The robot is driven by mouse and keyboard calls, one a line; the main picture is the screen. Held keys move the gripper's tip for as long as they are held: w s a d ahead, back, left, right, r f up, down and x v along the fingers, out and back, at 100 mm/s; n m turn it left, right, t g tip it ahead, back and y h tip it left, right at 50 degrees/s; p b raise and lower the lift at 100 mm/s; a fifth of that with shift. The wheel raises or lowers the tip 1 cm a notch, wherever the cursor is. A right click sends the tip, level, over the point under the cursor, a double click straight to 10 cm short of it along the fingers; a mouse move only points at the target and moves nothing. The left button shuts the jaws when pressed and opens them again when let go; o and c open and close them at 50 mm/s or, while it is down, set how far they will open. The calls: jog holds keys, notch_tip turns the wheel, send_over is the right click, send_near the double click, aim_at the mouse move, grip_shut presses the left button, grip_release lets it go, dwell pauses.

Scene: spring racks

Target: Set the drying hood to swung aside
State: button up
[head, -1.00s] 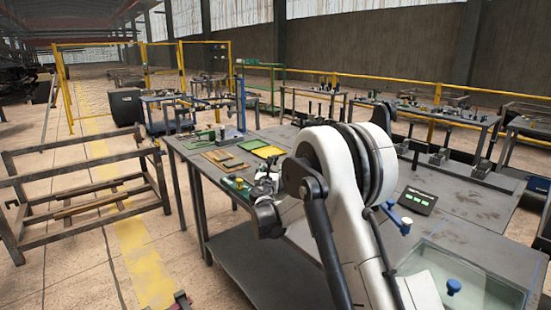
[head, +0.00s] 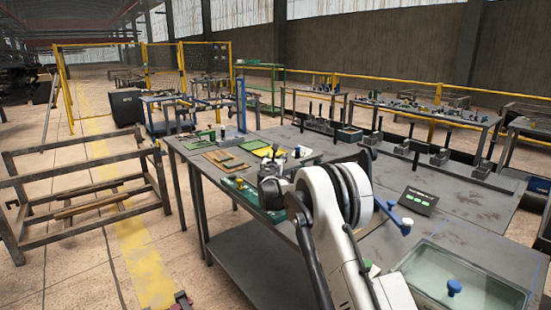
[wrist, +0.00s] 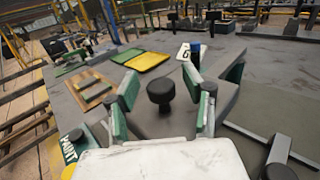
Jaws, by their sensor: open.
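My gripper (wrist: 159,84) is open in the wrist view, its two green-padded fingers spread apart. A black round knob (wrist: 160,92) on a short stem stands between the fingers, with no visible contact. It rises from a grey plate (wrist: 165,124) with a green part beside it. This may be the drying hood; I cannot tell for sure, and my gripper's white body hides its near part. In the head view my arm covers most of this spot.
A yellow-green tray (head: 268,151) and brown frames (head: 226,160) lie at the table's far left. A small dark display (head: 419,200), a blue-ended handle (head: 406,226) and a glass-topped box (head: 480,285) with a blue knob (head: 454,287) are at right.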

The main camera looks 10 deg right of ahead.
jog(key=shift+c, duration=0.2)
grip_shut()
jog(key=shift+s, duration=0.1)
